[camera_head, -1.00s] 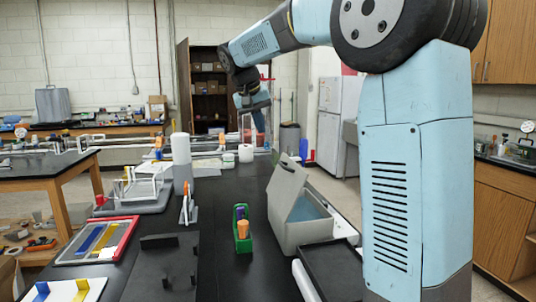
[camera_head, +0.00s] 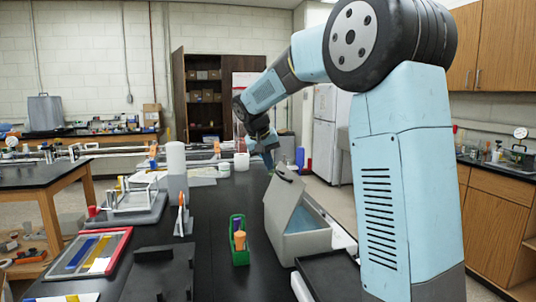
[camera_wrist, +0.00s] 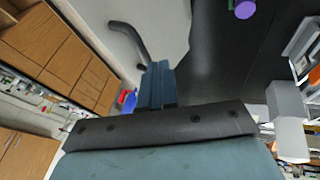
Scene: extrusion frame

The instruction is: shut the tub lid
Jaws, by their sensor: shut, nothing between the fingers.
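The grey tub (camera_head: 308,244) stands on the black bench, right of the middle in the head view. Its lid (camera_head: 279,208) is raised and leans steeply up at the tub's left side, with a dark handle (camera_head: 285,174) near its top. The pale lid (camera_wrist: 173,32) and its curved handle (camera_wrist: 131,42) also show in the wrist view. My gripper (camera_head: 269,163) is at the lid's upper end, just behind it in the head view. Its blue fingers (camera_wrist: 155,74) are shut and empty, beside the handle in the wrist view. I cannot tell whether they touch the lid.
A green holder (camera_head: 238,242) with orange and purple items stands left of the tub. A black tray (camera_head: 330,276) lies in front of the tub. A white roll (camera_head: 242,161) and a tall white cylinder (camera_head: 176,160) stand farther back.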

